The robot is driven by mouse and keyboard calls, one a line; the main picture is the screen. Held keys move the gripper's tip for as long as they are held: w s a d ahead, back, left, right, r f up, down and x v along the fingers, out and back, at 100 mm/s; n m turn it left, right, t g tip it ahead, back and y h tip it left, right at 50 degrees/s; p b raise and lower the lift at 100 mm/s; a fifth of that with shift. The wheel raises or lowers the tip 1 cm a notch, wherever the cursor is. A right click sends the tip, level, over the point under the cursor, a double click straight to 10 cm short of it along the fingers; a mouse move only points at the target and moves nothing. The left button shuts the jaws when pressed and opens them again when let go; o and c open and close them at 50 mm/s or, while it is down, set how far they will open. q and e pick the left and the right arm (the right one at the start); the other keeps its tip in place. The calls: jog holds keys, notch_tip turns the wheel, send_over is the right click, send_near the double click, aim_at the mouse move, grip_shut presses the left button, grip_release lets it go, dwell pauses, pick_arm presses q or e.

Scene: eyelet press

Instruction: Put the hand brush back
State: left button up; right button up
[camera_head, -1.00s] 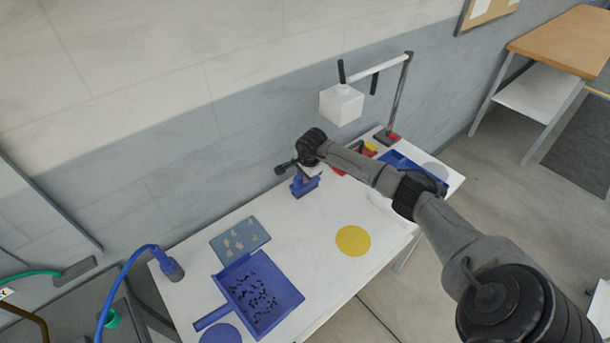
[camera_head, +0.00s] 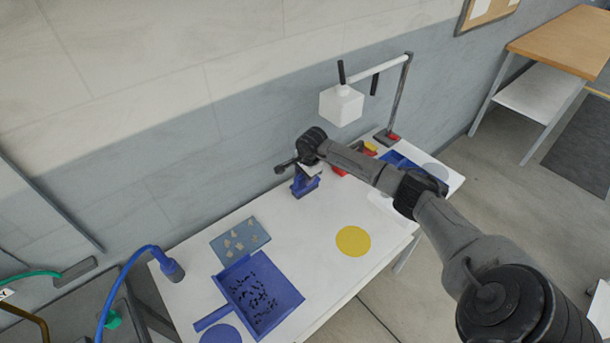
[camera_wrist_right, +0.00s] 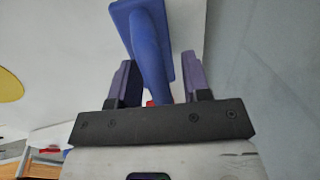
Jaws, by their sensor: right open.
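My right arm reaches across the white table. Its gripper (camera_wrist_right: 160,78) is open, with one finger on each side of a blue upright part. That part belongs to a blue object (camera_wrist_right: 141,32) with a broad flat piece at its far end. The blue object also shows in the head view (camera_head: 303,187), partly covered by my wrist. I cannot tell whether it is the hand brush or the press. No other hand brush can be made out. A blue dustpan (camera_head: 285,300) with black bits lies at the table's front left. My left gripper is not in view.
The white table (camera_head: 300,235) has clear room around a yellow disc (camera_head: 353,241). A grey-blue mat (camera_head: 240,241) with pale pieces lies behind the dustpan. A white-headed lamp (camera_head: 341,104) stands at the back.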

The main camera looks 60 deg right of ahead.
notch_tip(320, 180, up, 11)
jog(key=s, duration=0.2)
jog(key=shift+a+r, duration=0.15)
jog(key=shift+a, duration=0.2)
